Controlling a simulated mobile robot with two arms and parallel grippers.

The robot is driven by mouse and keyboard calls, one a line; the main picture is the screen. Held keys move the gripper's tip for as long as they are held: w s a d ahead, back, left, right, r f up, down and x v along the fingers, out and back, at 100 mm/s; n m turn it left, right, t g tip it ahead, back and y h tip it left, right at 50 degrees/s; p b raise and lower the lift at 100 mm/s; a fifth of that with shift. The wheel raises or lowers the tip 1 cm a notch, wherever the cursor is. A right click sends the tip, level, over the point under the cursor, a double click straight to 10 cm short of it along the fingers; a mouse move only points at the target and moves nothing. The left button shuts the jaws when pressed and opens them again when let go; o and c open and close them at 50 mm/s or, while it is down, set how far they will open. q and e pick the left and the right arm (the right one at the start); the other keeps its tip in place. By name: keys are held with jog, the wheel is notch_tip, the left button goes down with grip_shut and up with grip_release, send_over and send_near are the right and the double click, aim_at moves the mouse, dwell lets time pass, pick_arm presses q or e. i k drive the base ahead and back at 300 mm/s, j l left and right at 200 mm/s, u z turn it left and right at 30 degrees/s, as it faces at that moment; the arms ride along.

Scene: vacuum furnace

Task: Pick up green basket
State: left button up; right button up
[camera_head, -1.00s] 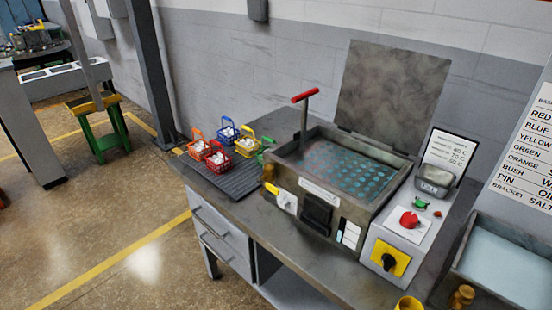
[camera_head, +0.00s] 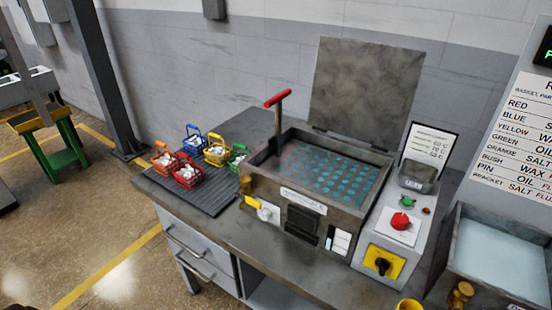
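The green basket (camera_head: 237,156) stands at the right end of a group of small wire baskets on the left part of the workbench. Its right side is partly hidden behind the front left corner of the metal tank (camera_head: 310,203). White pieces seem to show inside it, but it is small in the picture. Neither of my grippers is in view.
Blue (camera_head: 194,139), yellow (camera_head: 216,151), orange (camera_head: 163,161) and red (camera_head: 187,173) baskets stand close by on a dark ribbed mat (camera_head: 205,197). The tank's lid (camera_head: 365,95) is raised, and a red-handled lever (camera_head: 277,101) rises at its left. A second basin (camera_head: 500,258) is at right.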

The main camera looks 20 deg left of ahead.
aim_at(233, 167)
jog(key=j+z, duration=0.3)
jog(key=j, duration=0.6)
jog(key=j+z, duration=0.3)
jog(key=j, duration=0.6)
jog(key=j+z, duration=0.3)
jog(key=j, duration=0.6)
jog(key=k, duration=0.05)
